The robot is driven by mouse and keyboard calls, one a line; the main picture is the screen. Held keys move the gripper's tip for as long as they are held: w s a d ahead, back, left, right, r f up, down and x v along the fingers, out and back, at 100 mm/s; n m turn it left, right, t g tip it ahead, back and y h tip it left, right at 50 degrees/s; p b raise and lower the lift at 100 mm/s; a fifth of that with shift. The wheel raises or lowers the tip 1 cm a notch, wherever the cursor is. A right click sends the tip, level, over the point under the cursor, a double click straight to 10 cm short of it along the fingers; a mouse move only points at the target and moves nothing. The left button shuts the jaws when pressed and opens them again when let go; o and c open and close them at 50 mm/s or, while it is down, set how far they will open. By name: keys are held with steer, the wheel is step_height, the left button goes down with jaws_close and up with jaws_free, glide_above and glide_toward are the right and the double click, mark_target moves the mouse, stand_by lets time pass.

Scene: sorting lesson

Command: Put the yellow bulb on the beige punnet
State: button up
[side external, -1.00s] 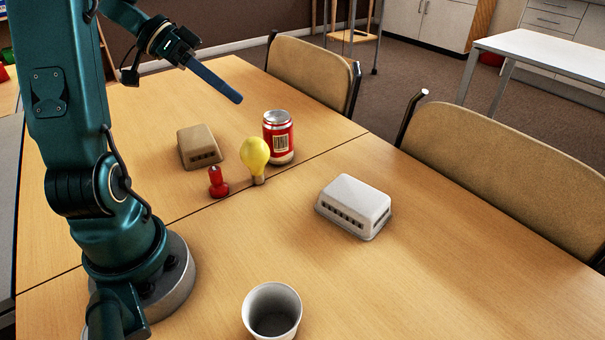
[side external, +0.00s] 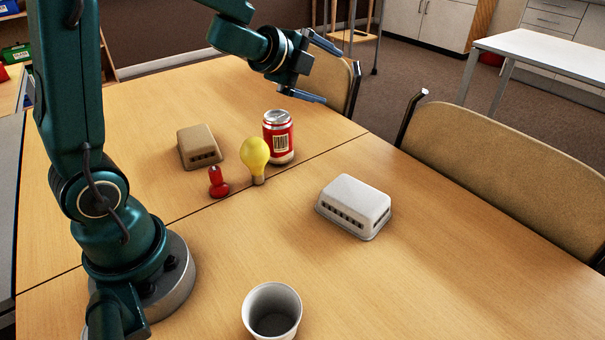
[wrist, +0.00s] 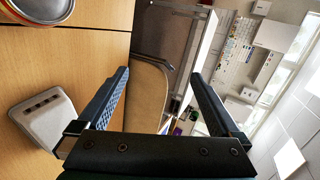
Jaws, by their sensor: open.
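The yellow bulb (side external: 255,155) stands upright on its base on the table in the side view, between a red figure and a red can. The beige punnet (side external: 199,147) lies upside down behind it to the left, its closed bottom facing up with nothing on it. My gripper (side external: 328,73) is open and empty, high above the table, up and to the right of the bulb, fingers pointing right. In the wrist view its two fingers (wrist: 160,76) are spread apart with nothing between them. Neither the bulb nor the beige punnet shows in the wrist view.
The red can (side external: 278,137) stands close behind the bulb, and the red figure (side external: 217,182) stands left of it. A white upturned punnet (side external: 354,207) sits to the right. A white cup (side external: 272,311) stands at the front. Chairs (side external: 500,165) line the far edge.

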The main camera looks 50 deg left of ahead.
steer(key=s+d+f+m+g+y, duration=0.1)
steer(key=s+d+m+g+y, duration=0.1)
steer(key=s+m+y, duration=0.4)
steer(key=r+m+g+y, duration=0.1)
steer(key=m+g+y, duration=0.25)
steer(key=m, duration=0.35)
glide_above(254, 160)
steer(key=d, duration=0.2)
steer(key=shift+m+t+y, duration=0.3)
steer(key=shift+t+y, duration=0.05)
steer(key=shift+y, duration=0.2)
steer(key=f, duration=0.7)
steer(key=s+f, duration=0.1)
steer(key=f, duration=0.3)
steer(key=shift+a+f, duration=0.2)
steer(key=shift+a, duration=0.05)
steer(key=shift+f, duration=0.5)
steer(key=shift+x, duration=2.55)
steer(key=c, duration=1)
